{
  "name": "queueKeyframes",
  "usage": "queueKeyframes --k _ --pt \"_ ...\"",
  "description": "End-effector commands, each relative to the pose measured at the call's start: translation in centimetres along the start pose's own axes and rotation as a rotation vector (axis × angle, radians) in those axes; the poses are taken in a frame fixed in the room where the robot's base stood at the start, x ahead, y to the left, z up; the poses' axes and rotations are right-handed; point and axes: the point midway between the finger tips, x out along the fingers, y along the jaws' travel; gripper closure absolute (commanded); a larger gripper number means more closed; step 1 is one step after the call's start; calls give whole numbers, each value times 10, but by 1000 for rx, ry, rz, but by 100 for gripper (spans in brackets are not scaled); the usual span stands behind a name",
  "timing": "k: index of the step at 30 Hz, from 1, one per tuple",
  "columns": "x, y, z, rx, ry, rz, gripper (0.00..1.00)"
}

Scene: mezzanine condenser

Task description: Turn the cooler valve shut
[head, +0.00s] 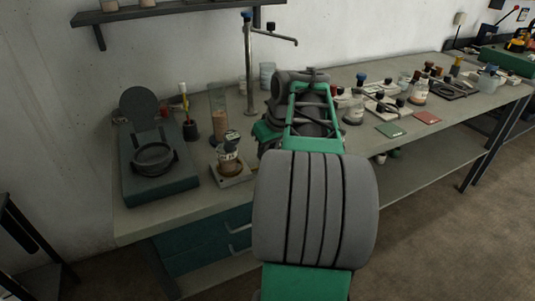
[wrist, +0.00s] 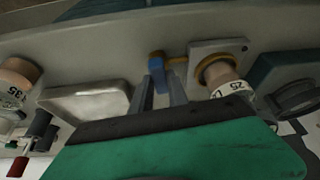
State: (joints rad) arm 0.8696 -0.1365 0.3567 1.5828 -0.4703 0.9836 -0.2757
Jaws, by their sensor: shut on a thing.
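The cooler valve has a blue handle (wrist: 160,78) on a short brass pipe in the wrist view. The pipe runs toward a brass ring around a labelled vessel (wrist: 222,80) on a square plate. My gripper (wrist: 161,90) has its two grey fingers on either side of the blue handle, shut on it. In the head view my gripper and the valve are hidden behind my own arm, while the labelled vessel (head: 230,160) stands just left of the arm.
The bench holds a dark green device (head: 160,188) with a round ring at left, and a tall tap (head: 248,65) behind. Several bottles, including one flask (head: 354,112), and red and green pads stand to the right. In the wrist view a pale square dish (wrist: 85,102) lies left of the fingers.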

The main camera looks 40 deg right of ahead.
Motion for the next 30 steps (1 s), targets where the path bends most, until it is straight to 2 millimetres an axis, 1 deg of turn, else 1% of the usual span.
queueKeyframes --k 9,25,26,30 --pt "0 -1 0 114 0 47 100" --pt "0 -1 0 137 0 57 100" --pt "0 -1 0 137 0 57 78" --pt "0 -1 0 136 0 57 66"
